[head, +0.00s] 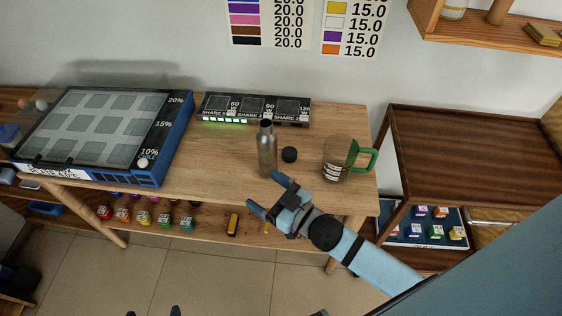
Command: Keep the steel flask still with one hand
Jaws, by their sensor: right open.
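The steel flask (266,150) stands upright on the wooden table, its neck open at the top. A small black cap (289,155) lies on the table just right of it. My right gripper (267,193) is open, at the table's front edge and below the flask in the picture. Its fingers look apart from the flask and hold nothing. Two dark blue tips at the bottom edge of the head view may be my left gripper (154,311); too little shows to tell its state.
A jar-like mug with a green handle (337,159) stands right of the flask. A black panel with green lights (254,108) is behind it. A blue-framed tray (95,128) fills the table's left end. Small coloured items sit on the lower shelf. A dark wooden shelf (470,150) stands right.

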